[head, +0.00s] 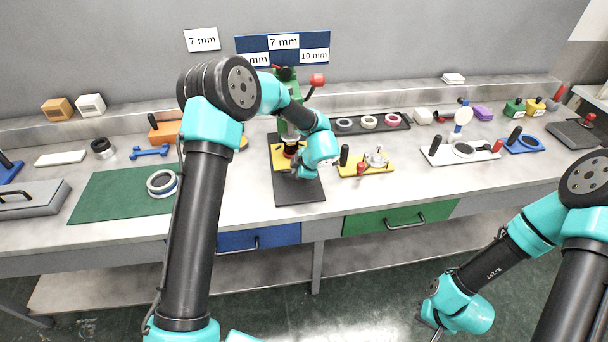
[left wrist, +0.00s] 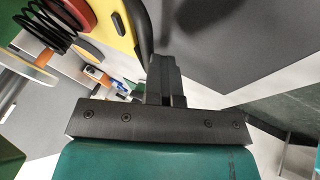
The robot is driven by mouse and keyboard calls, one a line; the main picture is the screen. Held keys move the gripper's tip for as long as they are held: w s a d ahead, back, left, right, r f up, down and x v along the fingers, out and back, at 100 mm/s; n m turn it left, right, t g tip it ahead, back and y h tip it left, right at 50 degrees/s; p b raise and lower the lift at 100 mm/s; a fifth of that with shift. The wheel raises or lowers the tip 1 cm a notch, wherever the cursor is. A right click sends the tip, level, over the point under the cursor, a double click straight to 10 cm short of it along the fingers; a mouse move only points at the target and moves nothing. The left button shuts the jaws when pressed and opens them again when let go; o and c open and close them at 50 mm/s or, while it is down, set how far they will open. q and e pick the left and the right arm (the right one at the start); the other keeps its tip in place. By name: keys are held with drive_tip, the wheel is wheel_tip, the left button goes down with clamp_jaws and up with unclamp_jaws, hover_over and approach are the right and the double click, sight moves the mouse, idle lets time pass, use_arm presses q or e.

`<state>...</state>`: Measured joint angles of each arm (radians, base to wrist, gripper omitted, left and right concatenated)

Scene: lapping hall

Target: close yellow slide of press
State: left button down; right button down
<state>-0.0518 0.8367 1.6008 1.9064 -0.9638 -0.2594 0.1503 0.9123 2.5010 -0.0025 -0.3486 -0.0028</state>
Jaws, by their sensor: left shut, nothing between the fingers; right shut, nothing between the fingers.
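The press stands mid-table with a green column (head: 287,128), a red-knobbed lever (head: 317,80) and a dark base plate (head: 300,192). Its yellow slide (head: 279,162) shows low at the front, partly hidden by my left arm. In the left wrist view the yellow slide (left wrist: 116,22) is at the top, beside a red round part and a black spring (left wrist: 50,28). My left gripper (left wrist: 162,72) is shut and empty, its tips close to the slide's dark curved edge; contact is unclear. My right gripper (head: 426,320) is shut and empty, low in front of the table.
A yellow fixture (head: 366,168) with a black handle stands just right of the press. A dark tray (head: 392,124) of rings is behind. A white plate fixture (head: 440,156) is further right.

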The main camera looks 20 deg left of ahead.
use_arm(q)
drive_tip(key=shift+w+a, duration=0.25)
drive_tip(key=shift+s+r, duration=0.1)
drive_tip(key=s, duration=0.1)
drive_tip(key=s+d, duration=0.1)
drive_tip(key=s+d+r, duration=0.1)
drive_tip(key=s, duration=0.1)
drive_tip(key=shift+d, duration=0.25)
drive_tip(key=v, duration=0.9)
drive_tip(key=shift+d+r, duration=0.2)
drive_tip(key=shift+r, duration=0.05)
drive_tip(key=shift+f, duration=0.1)
